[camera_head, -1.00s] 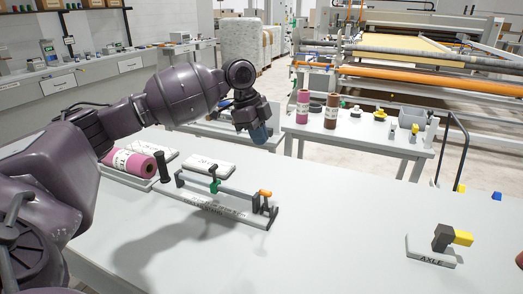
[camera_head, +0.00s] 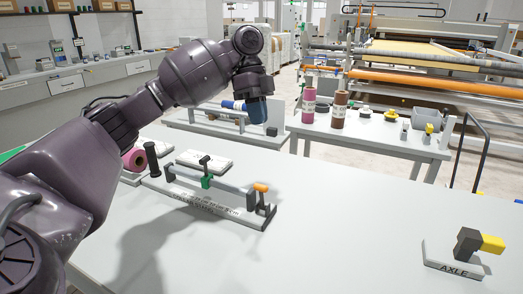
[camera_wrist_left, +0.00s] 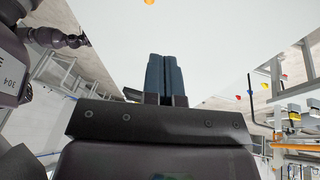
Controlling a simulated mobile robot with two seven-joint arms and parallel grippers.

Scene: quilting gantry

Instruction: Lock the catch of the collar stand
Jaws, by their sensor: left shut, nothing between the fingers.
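The collar stand (camera_head: 218,207) is a long grey base with printed lettering on the white table. It carries a grey horizontal bar between posts, with a green collar (camera_head: 207,181) partway along. An orange-tipped catch (camera_head: 260,187) sits at its right end, above a dark post; I cannot tell whether it is locked. My left gripper (camera_head: 257,119) is high above and beyond the stand, apart from it, with dark blue fingers pointing down. In the left wrist view the fingers (camera_wrist_left: 166,72) are together and empty. My right gripper is not in view.
A pink roll (camera_head: 134,160) and a white labelled block (camera_head: 204,160) lie behind the stand. An AXLE block (camera_head: 455,262) with a yellow-tipped part (camera_head: 491,243) stands at the right. The table's middle is clear. A side table (camera_head: 360,137) holds several items.

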